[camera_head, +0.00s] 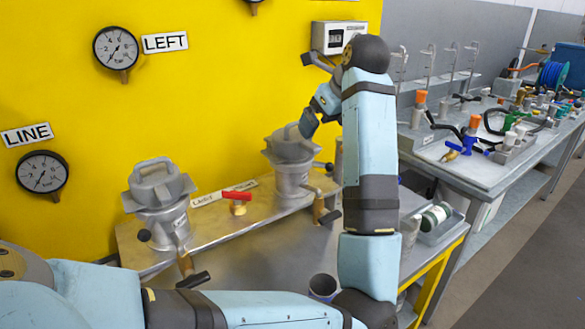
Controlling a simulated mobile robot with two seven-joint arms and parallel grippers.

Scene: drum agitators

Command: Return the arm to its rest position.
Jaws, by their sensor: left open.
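My left arm comes in from the lower left, runs along the bottom and rises in the middle of the picture. Its elbow-like bend is at the top, in front of the yellow panel. My left gripper (318,112) hangs beside the forearm, close to the lid of the right grey vessel (290,160) in this view. It is open, and nothing shows between its fingers. Whether it touches the vessel's handle I cannot tell. The left grey vessel (160,200) stands apart from it with its lid on. My right gripper is out of view.
The yellow panel (230,70) carries gauges (116,48) and a white display box (338,38). A red-handled valve (238,200) sits between the vessels. A dark cup (322,287) stands near the arm. A cluttered grey workbench (480,175) is at the right, with open floor beyond.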

